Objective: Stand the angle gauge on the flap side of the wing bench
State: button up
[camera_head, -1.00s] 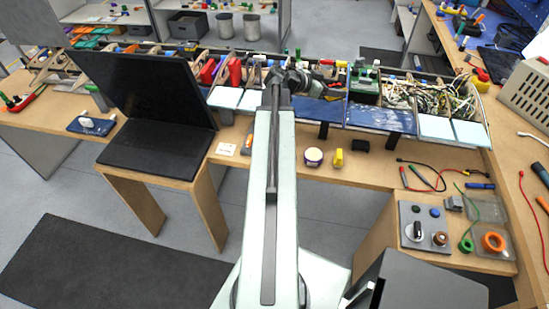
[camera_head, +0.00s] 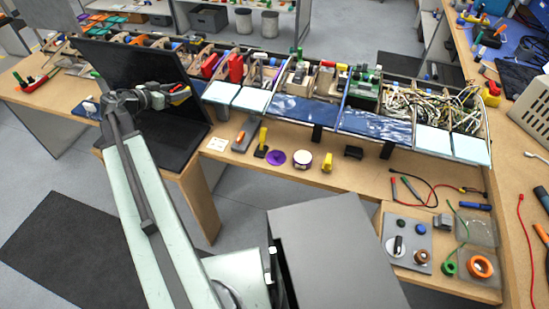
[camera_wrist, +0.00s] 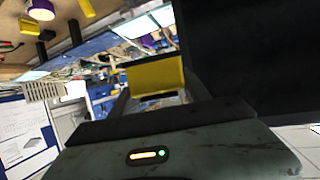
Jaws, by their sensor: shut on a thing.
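My gripper (camera_head: 182,95) is shut on a yellow block-like piece, which fills the space between the fingers in the wrist view (camera_wrist: 155,77). It looks like the angle gauge, but its full shape is hidden. In the head view the gripper is at the left, in front of the upright black screen-like panel and off the bench parts. The wing bench runs across the middle, with blue skin panels (camera_head: 375,126) and pale blue flap-like panels (camera_head: 252,99) along its near edge. The wooden ledge (camera_head: 350,180) lies in front of them.
The black panel (camera_head: 120,65) stands close behind my gripper. On the ledge are a yellow-handled tool (camera_head: 262,140), a purple disc (camera_head: 276,158), a white-and-purple roll (camera_head: 302,159) and a yellow piece (camera_head: 327,162). Red and black leads (camera_head: 425,185) lie at the right.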

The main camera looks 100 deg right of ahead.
jog(key=shift+w+a+r, duration=0.2)
jog(key=shift+w+a, duration=0.15)
jog(key=shift+w, duration=0.05)
jog(key=shift+s+d+f, duration=0.2)
jog(key=shift+d+f, duration=0.05)
jog(key=shift+d, duration=0.15)
jog(key=shift+s+d+f, duration=0.1)
jog(key=shift+s, duration=0.05)
jog(key=shift+s+a, duration=0.1)
jog(key=shift+a, duration=0.15)
jog(key=s+a+f+m+g+y+b, duration=0.1)
jog(key=s+a+f+m+y+b, duration=0.15)
jog(key=s+f+b, duration=0.45)
jog(key=s+a+f+m+g+y+b, duration=0.1)
jog(key=s+a+f+b, duration=0.2)
jog(key=s, duration=0.9)
jog(key=s+a+f+m+g+y+b, duration=0.1)
jog(key=s+a+f+b, duration=0.1)
jog(key=s+f+b, duration=0.5)
jog(key=s+a+f+m+y+b, duration=0.3)
jog(key=s+a+f+b, duration=0.3)
jog(key=s+a, duration=0.5)
jog(key=s+a+f+m+g+y+b, duration=0.1)
jog(key=s+a+f+m+y+b, duration=0.2)
jog(key=s+a+f+b, duration=0.3)
jog(key=s+a+y, duration=0.1)
jog(key=s+a, duration=0.3)
jog(key=s, duration=0.5)
jog(key=shift+a, duration=0.4)
